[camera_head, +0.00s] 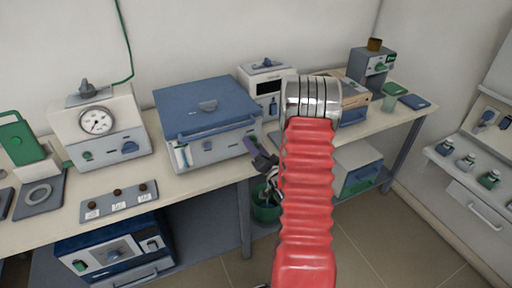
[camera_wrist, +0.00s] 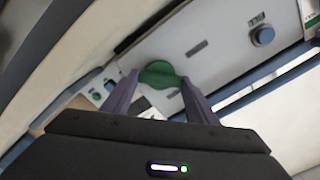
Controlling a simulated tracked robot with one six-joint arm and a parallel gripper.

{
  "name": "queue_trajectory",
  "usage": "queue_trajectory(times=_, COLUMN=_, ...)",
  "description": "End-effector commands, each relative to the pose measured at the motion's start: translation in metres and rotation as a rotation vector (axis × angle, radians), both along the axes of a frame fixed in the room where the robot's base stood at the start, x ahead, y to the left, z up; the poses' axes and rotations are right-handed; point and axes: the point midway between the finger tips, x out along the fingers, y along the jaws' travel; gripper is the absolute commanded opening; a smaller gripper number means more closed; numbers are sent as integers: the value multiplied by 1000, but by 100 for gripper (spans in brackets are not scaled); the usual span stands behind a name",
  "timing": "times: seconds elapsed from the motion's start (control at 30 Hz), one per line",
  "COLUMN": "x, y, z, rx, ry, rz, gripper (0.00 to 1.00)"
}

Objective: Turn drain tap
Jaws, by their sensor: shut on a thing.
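A green tap handle (camera_wrist: 160,74) sits on a pale grey panel in the wrist view. The two purple fingers of my gripper (camera_wrist: 161,80) are on either side of it, shut on it. In the head view my gripper (camera_head: 262,160) is at the right front of the blue-lidded box (camera_head: 205,105), above a green bucket (camera_head: 265,208). My red arm and the gripper itself hide the handle there. I cannot tell the handle's exact angle.
A gauge device (camera_head: 97,125) and a switch strip (camera_head: 118,201) stand left on the bench. A white box (camera_head: 268,85) stands behind my arm. A blue-fronted unit (camera_head: 115,248) is under the bench. A blue knob (camera_wrist: 263,35) is on the panel in the wrist view.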

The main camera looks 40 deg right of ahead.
Motion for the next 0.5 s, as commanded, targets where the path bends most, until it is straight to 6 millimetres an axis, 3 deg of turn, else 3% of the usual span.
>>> queue_trajectory(times=0.5, x=-2, y=-5, z=-2, rx=466, ry=-137, rz=-10, gripper=31)
